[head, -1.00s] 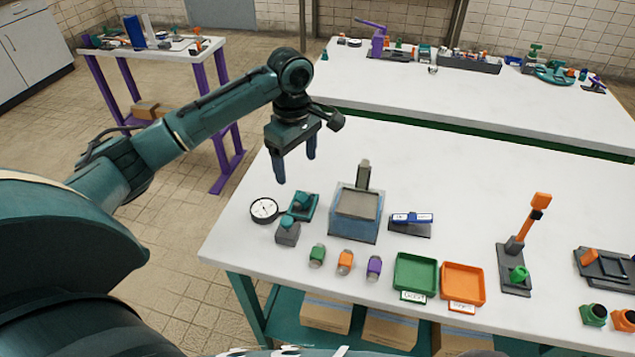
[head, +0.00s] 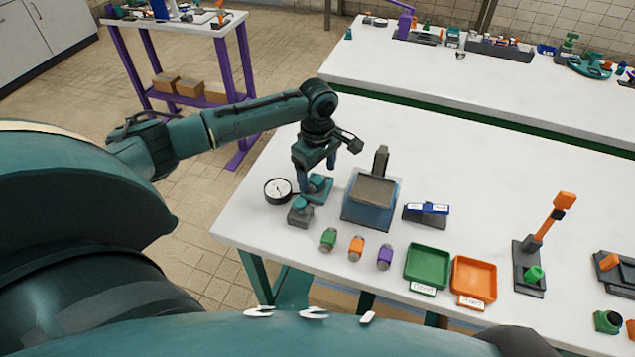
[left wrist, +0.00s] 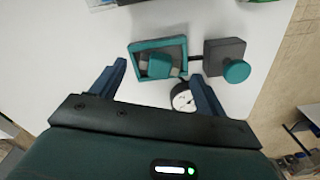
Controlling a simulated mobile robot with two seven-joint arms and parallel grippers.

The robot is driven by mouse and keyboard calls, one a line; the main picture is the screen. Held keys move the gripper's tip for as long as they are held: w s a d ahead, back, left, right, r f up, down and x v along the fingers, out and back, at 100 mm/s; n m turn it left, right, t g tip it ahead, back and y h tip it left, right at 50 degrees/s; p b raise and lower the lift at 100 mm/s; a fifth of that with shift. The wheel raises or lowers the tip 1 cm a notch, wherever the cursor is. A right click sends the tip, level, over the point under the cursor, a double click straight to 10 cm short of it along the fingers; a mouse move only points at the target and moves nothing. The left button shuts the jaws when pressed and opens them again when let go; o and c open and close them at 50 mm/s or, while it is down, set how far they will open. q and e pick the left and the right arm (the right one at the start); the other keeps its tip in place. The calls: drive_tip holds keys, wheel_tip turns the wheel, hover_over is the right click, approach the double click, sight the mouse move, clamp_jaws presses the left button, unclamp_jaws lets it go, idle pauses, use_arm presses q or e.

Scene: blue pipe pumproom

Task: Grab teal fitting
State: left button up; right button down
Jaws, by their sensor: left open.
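A teal fitting with greyish ends (left wrist: 161,66) sits in a small teal tray (left wrist: 142,46) in the left wrist view. In the head view the tray (head: 322,194) stands near the table's left edge, and the fitting (head: 317,184) is partly hidden by my gripper. My left gripper (head: 318,177) is open and empty, pointing down just over the tray. In the left wrist view its fingers (left wrist: 160,71) stand apart, with the fitting seen between their tips. My right gripper is not in view.
A grey block with a teal knob (head: 300,212) stands close in front of the tray. A round dial gauge (head: 278,190) lies to the left. A grey-topped blue box (head: 370,205) stands to the right. Green, orange and purple small fittings lie nearer me.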

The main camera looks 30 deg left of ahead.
use_arm(q)
wheel_tip(320, 180, down, 2)
drive_tip(key=shift+f, duration=0.1)
